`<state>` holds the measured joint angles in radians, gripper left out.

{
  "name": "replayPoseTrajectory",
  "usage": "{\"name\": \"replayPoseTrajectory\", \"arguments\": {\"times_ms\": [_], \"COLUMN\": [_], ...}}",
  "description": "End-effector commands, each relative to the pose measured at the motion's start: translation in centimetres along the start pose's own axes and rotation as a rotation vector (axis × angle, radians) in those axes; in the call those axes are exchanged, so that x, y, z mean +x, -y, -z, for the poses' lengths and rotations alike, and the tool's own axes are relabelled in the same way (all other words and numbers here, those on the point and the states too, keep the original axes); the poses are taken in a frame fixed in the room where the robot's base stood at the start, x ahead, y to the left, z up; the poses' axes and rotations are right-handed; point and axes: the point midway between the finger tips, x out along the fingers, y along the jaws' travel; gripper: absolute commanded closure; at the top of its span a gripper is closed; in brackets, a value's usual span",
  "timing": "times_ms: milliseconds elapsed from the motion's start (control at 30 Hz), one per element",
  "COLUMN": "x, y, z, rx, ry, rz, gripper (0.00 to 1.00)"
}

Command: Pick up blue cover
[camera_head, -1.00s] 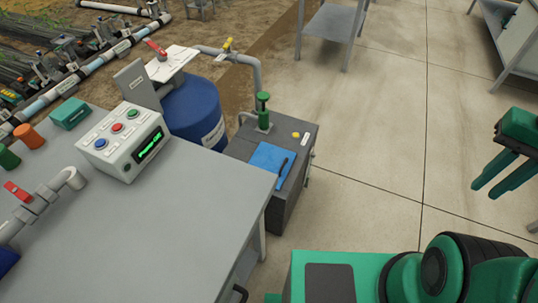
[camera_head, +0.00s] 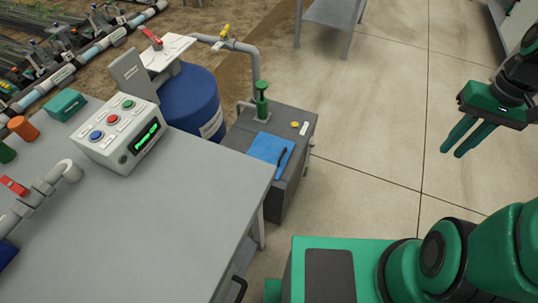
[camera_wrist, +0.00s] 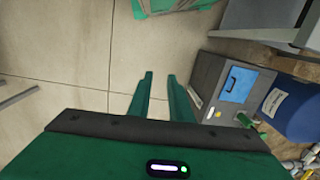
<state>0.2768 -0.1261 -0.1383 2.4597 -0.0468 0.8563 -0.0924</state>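The blue cover (camera_head: 266,147) is a flat blue panel with a dark handle on its right side. It lies on top of a dark grey box (camera_head: 280,196) beside the grey table. The blue cover also shows in the wrist view (camera_wrist: 238,84), right of my fingers, with the grey box (camera_wrist: 204,72) around it. My gripper (camera_head: 452,151) is open and empty, with two green fingers apart. It hangs over the floor, well to the right of the box. In the wrist view my gripper (camera_wrist: 160,77) has only floor between its fingertips.
A green hand pump (camera_head: 262,104) and a yellow button (camera_head: 294,124) are on the box top. A blue barrel (camera_head: 188,98) stands behind left. The grey table (camera_head: 190,195) holds a control panel (camera_head: 120,134). Tiled floor (camera_head: 380,120) right of the box is clear.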

Motion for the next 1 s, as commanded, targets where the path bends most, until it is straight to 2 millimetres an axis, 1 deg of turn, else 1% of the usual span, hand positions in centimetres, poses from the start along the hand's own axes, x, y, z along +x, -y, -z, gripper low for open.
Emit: {"name": "replayPoseTrajectory", "arguments": {"times_ms": [33, 200, 367, 500, 700, 1000], "x": [1.2, 5.2, 9.4, 13.3, 19.1, 27.0], "y": [0.6, 2.9, 5.4, 7.8, 11.6, 17.9], "z": [1.3, 5.0, 7.9, 9.9, 11.9, 13.3], "rx": [-0.030, -0.129, -0.209, -0.266, -0.322, -0.341], "ry": [0.016, 0.039, 0.057, 0.067, 0.071, 0.051], "rz": [0.014, 0.080, 0.164, 0.253, 0.400, 0.653], "gripper": [0.81, 0.81, 0.81, 0.81, 0.81, 0.81]}}
